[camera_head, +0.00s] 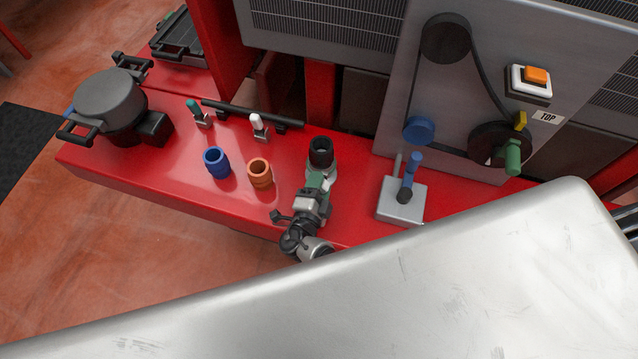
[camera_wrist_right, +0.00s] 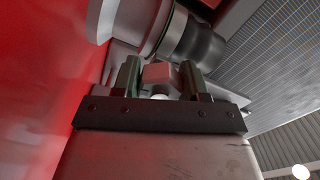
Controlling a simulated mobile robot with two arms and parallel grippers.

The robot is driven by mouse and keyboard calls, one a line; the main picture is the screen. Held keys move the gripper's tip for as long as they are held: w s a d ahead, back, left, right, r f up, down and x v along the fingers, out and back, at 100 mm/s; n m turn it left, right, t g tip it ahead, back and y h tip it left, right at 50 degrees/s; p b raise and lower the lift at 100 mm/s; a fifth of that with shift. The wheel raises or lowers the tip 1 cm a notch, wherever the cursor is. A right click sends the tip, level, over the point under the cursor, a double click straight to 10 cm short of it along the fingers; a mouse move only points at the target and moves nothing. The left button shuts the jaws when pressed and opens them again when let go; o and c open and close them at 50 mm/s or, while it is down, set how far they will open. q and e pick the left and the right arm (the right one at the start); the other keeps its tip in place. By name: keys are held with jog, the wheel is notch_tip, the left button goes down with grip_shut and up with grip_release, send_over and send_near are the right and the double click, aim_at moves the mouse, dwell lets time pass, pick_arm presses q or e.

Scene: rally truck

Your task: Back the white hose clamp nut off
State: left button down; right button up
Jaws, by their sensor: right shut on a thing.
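The hose joint (camera_head: 322,158), a black hose end in a pale collar, stands upright on the red deck in the head view. It also shows in the right wrist view as a pale ring and dark hose (camera_wrist_right: 190,40). My right gripper (camera_head: 317,184) is at its near side. In the wrist view its two dark green fingers (camera_wrist_right: 161,78) are shut on a small pale, pinkish-looking block (camera_wrist_right: 158,73), which I take as the white clamp nut. In the head view the gripper hides the nut. My left gripper is not in view.
On the red deck (camera_head: 225,205) left of my right gripper stand an orange cup (camera_head: 259,173), a blue cup (camera_head: 217,162), a white lever (camera_head: 257,122) and a green lever (camera_head: 193,108). A dark pot (camera_head: 110,100) is far left. A blue-handled lever (camera_head: 408,182) is right.

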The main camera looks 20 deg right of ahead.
jog(key=shift+w+d+r, duration=0.1)
jog(key=shift+w+r, duration=0.1)
jog(key=shift+w, duration=0.05)
jog(key=o, duration=0.7)
jog(key=shift+o, duration=1.2)
jog(key=shift+f, duration=0.2)
jog(key=b+v, duration=0.1)
jog(key=v, duration=0.9)
jog(key=shift+s+a, duration=0.25)
jog(key=shift+s, duration=0.05)
